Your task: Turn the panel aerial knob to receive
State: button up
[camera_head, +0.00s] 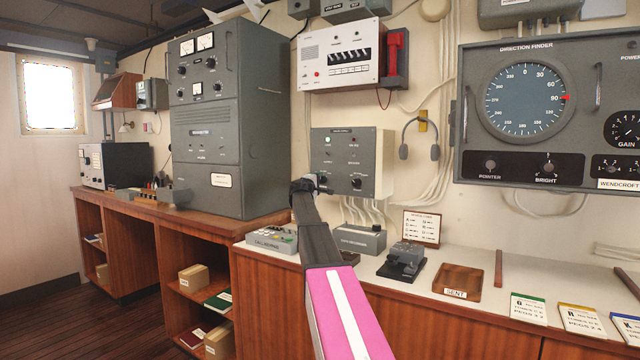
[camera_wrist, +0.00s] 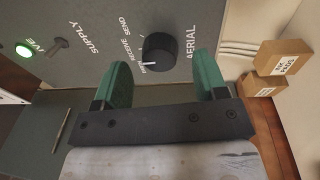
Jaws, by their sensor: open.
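The aerial knob (camera_wrist: 158,52) is black and round with a white pointer line, on a grey panel marked AERIAL, SEND and RECEIVE in the wrist view. Its pointer aims to the lower left in that picture, at a small label below RECEIVE that I cannot read. My gripper (camera_wrist: 161,64) is open, with one green finger on each side of the knob in the picture; I cannot tell whether either touches it. In the head view the grey panel (camera_head: 340,155) hangs on the wall, and my gripper (camera_head: 304,185) is at its lower left, small and partly hidden by my arm.
A green lamp (camera_wrist: 23,49) and a supply switch (camera_wrist: 58,45) are left of the knob in the wrist view. Below the panel, a grey box (camera_head: 361,239) and a telegraph key (camera_head: 403,260) stand on the white counter (camera_head: 440,300). A headset (camera_head: 421,130) hangs at right.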

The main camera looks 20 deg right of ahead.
jog(key=v, duration=0.9)
